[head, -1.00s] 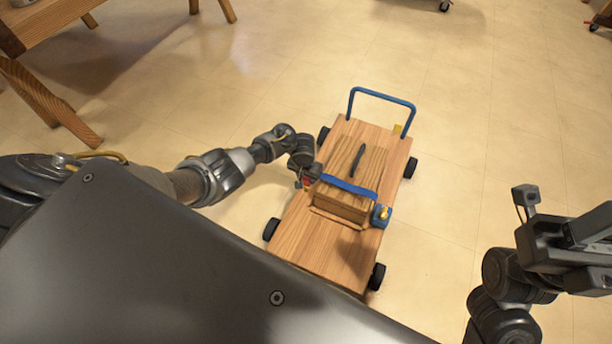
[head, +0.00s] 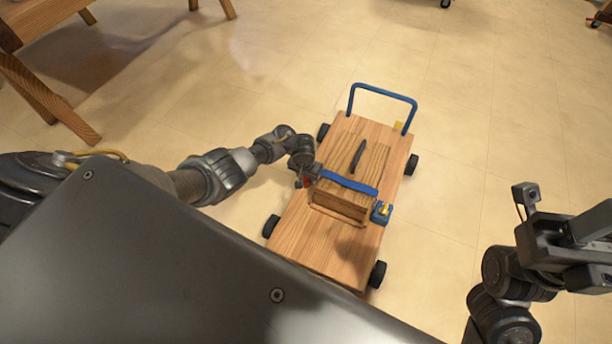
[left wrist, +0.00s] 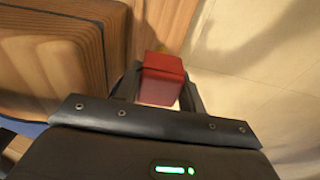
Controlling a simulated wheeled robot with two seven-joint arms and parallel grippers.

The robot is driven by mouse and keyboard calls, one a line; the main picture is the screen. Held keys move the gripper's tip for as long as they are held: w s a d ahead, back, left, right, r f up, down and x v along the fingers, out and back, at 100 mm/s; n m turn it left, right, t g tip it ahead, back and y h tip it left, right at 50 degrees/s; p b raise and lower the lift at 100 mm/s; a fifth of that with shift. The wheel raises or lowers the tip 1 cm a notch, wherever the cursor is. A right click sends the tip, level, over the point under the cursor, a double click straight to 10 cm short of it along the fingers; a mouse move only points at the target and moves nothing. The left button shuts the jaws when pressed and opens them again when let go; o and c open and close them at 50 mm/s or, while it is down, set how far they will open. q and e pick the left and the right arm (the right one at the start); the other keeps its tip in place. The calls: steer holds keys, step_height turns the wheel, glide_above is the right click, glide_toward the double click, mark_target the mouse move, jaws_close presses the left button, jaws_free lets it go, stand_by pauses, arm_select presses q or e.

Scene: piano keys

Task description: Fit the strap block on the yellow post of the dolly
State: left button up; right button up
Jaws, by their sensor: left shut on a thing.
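My left gripper (head: 306,178) is at the left side of the wooden dolly (head: 325,248). It is shut on a red block (left wrist: 162,80), which sits between its fingers in the left wrist view. A blue strap (head: 348,184) runs across the wooden crate (head: 340,205) on the dolly. At the strap's right end is a blue block (head: 381,213) with a yellow part on it. My right gripper (head: 552,215) is far right, away from the dolly.
The dolly has black wheels and a blue handle (head: 382,92) at its far end. A dark handle (head: 358,156) lies on top of the crate. A wooden table (head: 40,25) stands at the upper left.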

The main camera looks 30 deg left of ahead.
arm_select(q)
steer(key=shift+p, duration=0.3)
stand_by(0.4)
steer(key=shift+f, duration=0.25)
steer(key=shift+f+b, duration=0.15)
steer(key=shift+b, duration=0.25)
steer(key=o, duration=1.4)
steer(key=shift+o, duration=0.2)
step_height(320, 180, up, 7)
steer(key=p, duration=0.8)
